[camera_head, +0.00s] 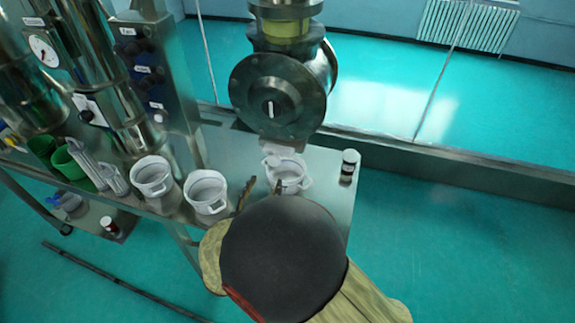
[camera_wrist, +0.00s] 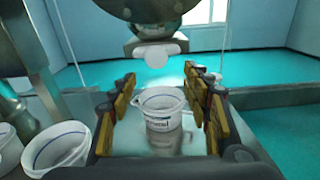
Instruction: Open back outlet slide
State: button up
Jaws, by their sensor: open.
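A large steel outlet housing with a round flanged face (camera_head: 277,90) hangs over the table. What looks like its outlet slide is a pale plate with a rounded tab below the flange (camera_head: 277,147); it also shows in the wrist view (camera_wrist: 157,52) at top centre. I cannot tell from its look how far it is drawn out. My gripper (camera_head: 262,188) is open and empty in front of the outlet, with its fingers apart in the wrist view (camera_wrist: 159,78). The tab lies beyond the fingertips, apart from them.
A white bucket (camera_head: 290,178) stands on the steel table (camera_head: 325,190) below the outlet; it also shows between my fingers in the wrist view (camera_wrist: 160,118). Two more white buckets (camera_head: 152,178) (camera_head: 206,193) stand to the left. A small jar (camera_head: 348,165) stands right.

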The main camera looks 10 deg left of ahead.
aim_at(273, 162)
jog(key=shift+n, duration=0.3)
jog(key=w, duration=0.8)
jog(key=shift+r+p, duration=0.35)
jog(key=shift+r, duration=0.05)
jog(key=shift+s, duration=0.1)
jog(key=shift+c, duration=1.1)
grip_shut()
